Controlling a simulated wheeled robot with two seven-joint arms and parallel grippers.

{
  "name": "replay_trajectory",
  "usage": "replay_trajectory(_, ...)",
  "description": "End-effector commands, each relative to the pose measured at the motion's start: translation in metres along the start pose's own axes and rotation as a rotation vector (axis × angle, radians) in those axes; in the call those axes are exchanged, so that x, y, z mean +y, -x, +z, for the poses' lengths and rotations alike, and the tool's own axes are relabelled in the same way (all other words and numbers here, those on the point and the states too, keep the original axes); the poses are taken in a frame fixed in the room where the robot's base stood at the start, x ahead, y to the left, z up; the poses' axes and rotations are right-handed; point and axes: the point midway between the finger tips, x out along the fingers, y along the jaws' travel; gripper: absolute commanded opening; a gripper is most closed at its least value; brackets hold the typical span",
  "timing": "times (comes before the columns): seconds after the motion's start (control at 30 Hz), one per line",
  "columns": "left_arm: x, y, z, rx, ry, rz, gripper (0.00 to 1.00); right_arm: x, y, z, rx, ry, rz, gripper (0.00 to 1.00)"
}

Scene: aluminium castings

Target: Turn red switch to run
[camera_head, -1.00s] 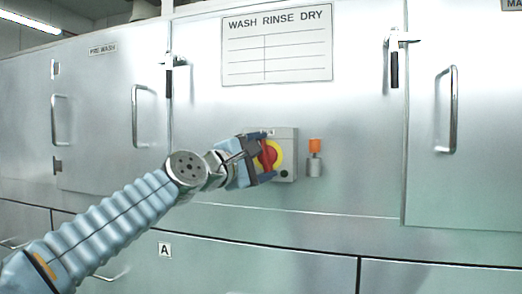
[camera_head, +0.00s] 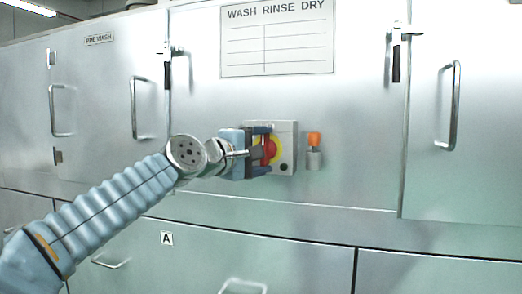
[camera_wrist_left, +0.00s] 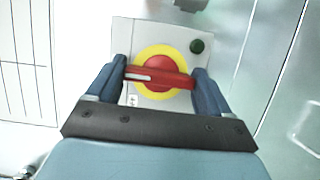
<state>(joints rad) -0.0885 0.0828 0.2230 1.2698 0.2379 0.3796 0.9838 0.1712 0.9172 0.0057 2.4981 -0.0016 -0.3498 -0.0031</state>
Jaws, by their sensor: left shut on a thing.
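The red switch (camera_head: 271,150) sits on a yellow disc on a pale grey box on the steel front. In the left wrist view the red handle (camera_wrist_left: 160,76) lies across the yellow disc, slightly tilted, with a white mark on its left end. My left gripper (camera_head: 262,149) is at the box, one finger above the other. It also shows in the left wrist view (camera_wrist_left: 157,83), with its blue fingers at both ends of the handle, shut on it. In the head view the gripper partly hides the switch. My right gripper is out of view.
A dark round button (camera_head: 284,167) is on the box's lower right. An orange-topped grey fitting (camera_head: 314,152) stands out just right of the box. A WASH RINSE DRY sign (camera_head: 277,40) is above. Door handles (camera_head: 453,105) and latches (camera_head: 396,60) project from the front.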

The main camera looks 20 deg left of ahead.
Motion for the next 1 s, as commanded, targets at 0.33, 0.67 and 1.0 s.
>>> replay_trajectory(0.33,-0.001,0.0,0.0,0.0,-0.002,-0.001,1.0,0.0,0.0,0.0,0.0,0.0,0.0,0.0)
replay_trajectory(0.67,-0.002,0.032,0.0,0.002,-0.003,0.002,1.0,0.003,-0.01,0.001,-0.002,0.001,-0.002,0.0)
replay_trajectory(1.0,-0.002,0.111,0.0,0.001,-0.003,0.001,1.0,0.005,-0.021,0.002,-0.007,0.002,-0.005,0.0)
